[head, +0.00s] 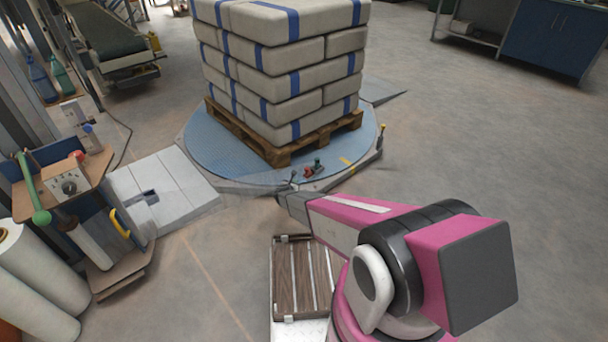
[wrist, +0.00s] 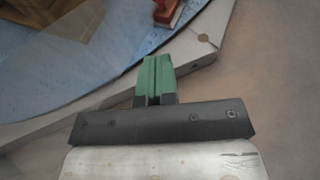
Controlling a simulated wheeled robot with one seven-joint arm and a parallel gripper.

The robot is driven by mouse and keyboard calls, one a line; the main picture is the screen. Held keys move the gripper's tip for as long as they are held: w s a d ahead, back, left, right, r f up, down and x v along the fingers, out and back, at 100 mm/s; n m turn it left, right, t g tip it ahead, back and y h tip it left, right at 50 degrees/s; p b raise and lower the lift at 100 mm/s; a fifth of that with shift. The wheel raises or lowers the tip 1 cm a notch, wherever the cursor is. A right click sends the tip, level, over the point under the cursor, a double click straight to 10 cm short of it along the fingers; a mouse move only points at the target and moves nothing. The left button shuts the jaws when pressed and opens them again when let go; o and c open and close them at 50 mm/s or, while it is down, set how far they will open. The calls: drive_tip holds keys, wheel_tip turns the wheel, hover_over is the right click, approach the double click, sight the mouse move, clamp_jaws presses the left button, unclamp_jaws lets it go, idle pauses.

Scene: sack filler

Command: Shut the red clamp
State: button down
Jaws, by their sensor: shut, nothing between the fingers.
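The red clamp (head: 309,171) is a small red piece at the near rim of the blue turntable, beside a small green part (head: 318,162). In the wrist view a red block (wrist: 168,11), which looks like this clamp, shows at the top edge, partly cut off. My gripper (wrist: 157,65) has green fingers pressed together, with nothing between them. It is apart from the red block, which lies beyond the fingertips. In the head view the dark end of my arm shows just short of the rim; the fingertips are hard to make out. The clamp's lever position is too small to tell.
A wooden pallet (head: 278,154) stacked with pale, blue-striped sacks (head: 290,83) stands on the blue turntable (head: 215,153). A grey ramp (head: 165,185) and a wrapping post with a green handle (head: 33,190) stand at left. Open concrete floor lies to the right.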

sight(306, 171)
drive_tip(key=x, duration=1.2)
drive_tip(key=shift+w+r, duration=0.25)
drive_tip(key=shift+w+d, duration=0.45)
drive_tip(key=shift+w, duration=0.3)
drive_tip(key=shift+d, duration=0.1)
drive_tip(key=w+d, duration=0.2)
drive_tip(key=d, duration=0.1)
drive_tip(key=shift+w+d, duration=0.2)
drive_tip(key=shift+w, duration=0.1)
